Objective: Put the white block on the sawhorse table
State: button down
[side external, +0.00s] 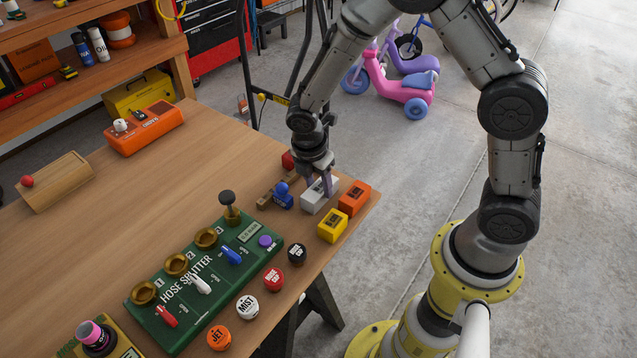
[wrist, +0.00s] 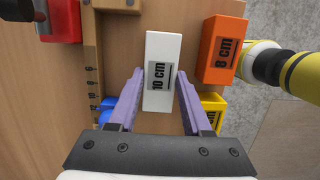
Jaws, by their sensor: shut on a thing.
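The white block (side external: 314,199) stands near the right corner of the wooden sawhorse table (side external: 200,140). My gripper (side external: 321,186) is lowered onto it and shut on it, with one finger on each side. In the wrist view the white block (wrist: 163,72) bears a "10 cm" label, and its near end lies between the purple fingers of my gripper (wrist: 160,80). The block looks to be at tabletop height; whether it touches the wood cannot be told. The bare tabletop (wrist: 190,20) shows beside it in the wrist view.
An orange block (side external: 354,198) and a yellow block (side external: 332,226) sit close to the right. A blue knob piece (side external: 283,196) and a wooden ruler-like piece (side external: 270,190) lie to the left. A green hose splitter board (side external: 205,275) takes the front. The table's left middle is clear.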

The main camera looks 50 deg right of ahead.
aim_at(312, 194)
jog(key=shift+c, duration=1.7)
grip_release()
jog(key=shift+f, duration=0.1)
notch_tip(312, 194, up, 11)
jog(key=a, duration=0.2)
jog(key=s+d+r+m+t+y, duration=0.1)
jog(key=s+r+m+t, duration=0.1)
jog(key=s+r+m, duration=0.4)
jog(key=s+d+r+m+t+y, duration=0.1)
jog(key=s+r+m, duration=0.5)
jog(key=s+m, duration=0.6)
jog(key=shift+s+d+r+t, duration=0.35)
jog(key=shift+s+d+t, duration=0.35)
jog(key=shift+t, duration=0.6)
jog(key=shift+s+a, duration=0.1)
jog(key=shift+a, duration=0.05)
